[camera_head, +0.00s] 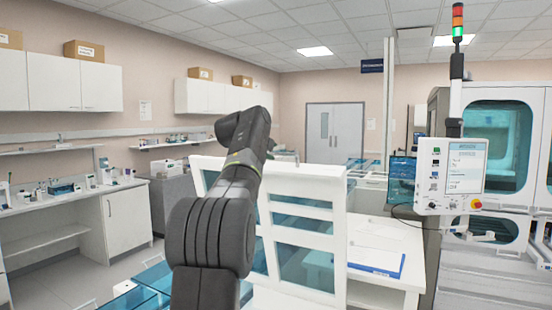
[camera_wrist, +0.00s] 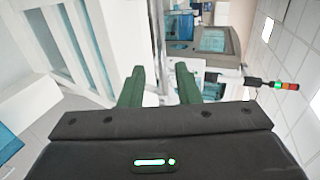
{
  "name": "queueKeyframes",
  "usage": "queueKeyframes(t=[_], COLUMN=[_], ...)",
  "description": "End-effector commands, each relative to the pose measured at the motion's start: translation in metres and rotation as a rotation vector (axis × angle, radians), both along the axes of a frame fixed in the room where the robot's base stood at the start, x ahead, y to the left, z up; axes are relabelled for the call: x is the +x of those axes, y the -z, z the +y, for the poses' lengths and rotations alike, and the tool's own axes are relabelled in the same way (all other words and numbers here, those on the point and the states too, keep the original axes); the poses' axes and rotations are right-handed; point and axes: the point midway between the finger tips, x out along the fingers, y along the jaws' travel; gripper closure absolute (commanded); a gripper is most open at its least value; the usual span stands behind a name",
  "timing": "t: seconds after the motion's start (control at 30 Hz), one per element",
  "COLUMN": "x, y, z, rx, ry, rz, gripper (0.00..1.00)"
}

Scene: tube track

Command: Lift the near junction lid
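My gripper (camera_wrist: 160,84) shows in the wrist view with its two green fingers apart and nothing between them. In the head view my dark arm rises in the middle and hides part of what lies behind it; the gripper's fingers cannot be made out there. I cannot pick out the near junction lid for certain in either view. A white framed structure (camera_head: 337,238) with blue clear panes stands just behind and right of my arm. Blue clear panels (camera_head: 152,277) lie low at its left, partly cut off by the picture edge.
A white table (camera_head: 408,240) with a blue-edged sheet stands right of the frame. A machine (camera_head: 515,115) with a control panel (camera_head: 451,170) fills the right side. A white bench (camera_head: 90,205) with small lab items runs along the left. Floor shows between bench and arm.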

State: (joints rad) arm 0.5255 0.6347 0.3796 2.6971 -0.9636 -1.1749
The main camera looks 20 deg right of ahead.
Motion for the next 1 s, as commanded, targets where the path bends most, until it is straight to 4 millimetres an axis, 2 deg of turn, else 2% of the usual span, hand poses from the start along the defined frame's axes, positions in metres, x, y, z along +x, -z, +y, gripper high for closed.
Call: queueKeyframes(t=[0.03, 0.2, 0.4, 0.83, 1.0], x=[-0.007, -0.025, -0.037, -0.040, -0.034], y=[-0.003, -0.013, -0.020, -0.022, -0.019], z=[0.009, 0.032, 0.048, 0.051, 0.043], rx=[0.000, 0.000, 0.001, 0.001, 0.001], ry=[-0.002, -0.001, 0.000, 0.001, 0.001], rz=[-0.001, -0.002, 0.001, 0.001, 0.001], gripper=[0.70, 0.70, 0.70, 0.70, 0.70])
